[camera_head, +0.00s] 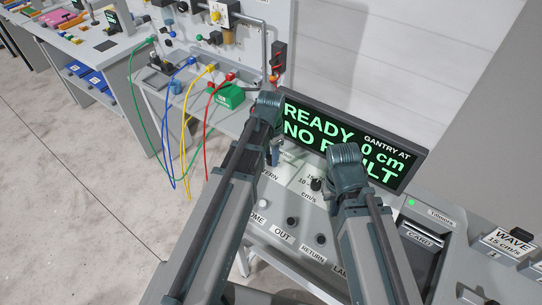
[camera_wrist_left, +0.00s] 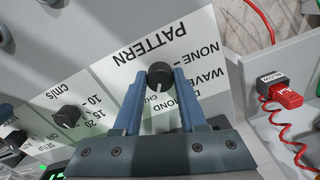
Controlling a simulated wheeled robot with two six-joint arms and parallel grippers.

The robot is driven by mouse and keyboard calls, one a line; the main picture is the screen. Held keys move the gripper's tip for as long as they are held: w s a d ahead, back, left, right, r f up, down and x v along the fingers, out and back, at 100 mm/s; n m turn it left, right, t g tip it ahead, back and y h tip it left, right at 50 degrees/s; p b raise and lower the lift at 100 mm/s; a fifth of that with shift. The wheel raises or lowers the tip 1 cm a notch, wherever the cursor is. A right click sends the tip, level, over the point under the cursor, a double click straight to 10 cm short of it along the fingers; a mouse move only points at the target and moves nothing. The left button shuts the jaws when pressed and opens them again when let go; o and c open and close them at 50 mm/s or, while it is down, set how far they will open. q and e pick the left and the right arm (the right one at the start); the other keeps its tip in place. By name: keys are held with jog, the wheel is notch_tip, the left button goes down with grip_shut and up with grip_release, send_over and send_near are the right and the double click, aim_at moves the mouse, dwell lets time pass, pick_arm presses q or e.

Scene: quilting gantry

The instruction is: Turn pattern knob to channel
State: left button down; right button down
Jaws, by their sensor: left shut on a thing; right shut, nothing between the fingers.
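The pattern knob (camera_wrist_left: 159,75) is a round black knob with a white mark, on a white panel labelled PATTERN. In the left wrist view, the fingers of my left gripper (camera_wrist_left: 158,82) stand on either side of it, shut on it. The white mark points toward the bottom of that view, near partly covered letters "CHA". "NONE", "WAVE" and part of "DIAMOND" lie to the right, upside down. In the head view my left gripper (camera_head: 274,152) hides the knob. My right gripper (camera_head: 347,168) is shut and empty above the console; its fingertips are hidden.
The speed knob (camera_head: 316,184) is right of the pattern labels. Buttons marked OUT and RETURN line the front. A red plug (camera_wrist_left: 287,95) with a coiled cord sits beside the panel.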

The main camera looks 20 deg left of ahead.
pick_arm(q)
jog(key=shift+m, duration=0.9)
jog(key=shift+c, duration=2.3)
grip_release()
jog(key=shift+r, duration=0.1)
pick_arm(e)
jog(key=shift+r, duration=0.1)
pick_arm(q)
notch_tip(320, 180, up, 14)
jog(key=p, duration=1.3)
jog(key=shift+f+p, duration=0.2)
jog(key=shift+p, duration=0.2)
pick_arm(e)
notch_tip(320, 180, up, 14)
jog(key=shift+f, duration=0.2)
